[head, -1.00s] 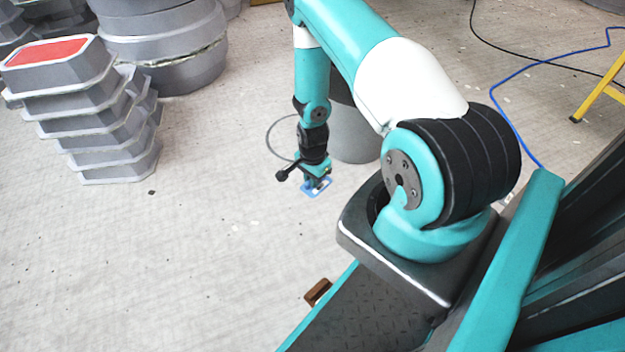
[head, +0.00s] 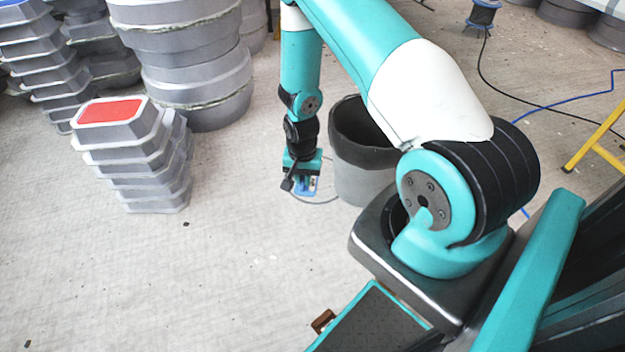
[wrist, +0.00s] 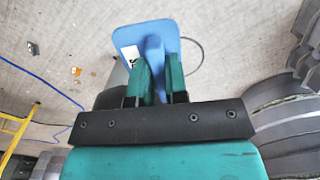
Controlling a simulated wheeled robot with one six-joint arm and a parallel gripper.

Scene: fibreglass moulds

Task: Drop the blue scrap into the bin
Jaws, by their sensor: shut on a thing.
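My gripper (wrist: 158,82) is shut on the blue scrap (wrist: 160,36), a flat rounded blue piece with a small white label in the wrist view. In the head view the blue scrap (head: 309,186) shows below my gripper (head: 304,181), held above the floor. The bin (head: 362,185) is a grey bucket with a dark inside, just right of my gripper. Part of its rim is hidden behind my arm. The scrap is beside the bin in the picture, lower than the rim; its exact height is hard to tell.
A stack of grey moulds with a red top (head: 110,112) stands at left, with large round moulds (head: 195,65) behind. A yellow ladder (head: 598,135), a blue hose (head: 575,98) and a black cable (head: 500,95) are at right. Floor at front left is mostly clear.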

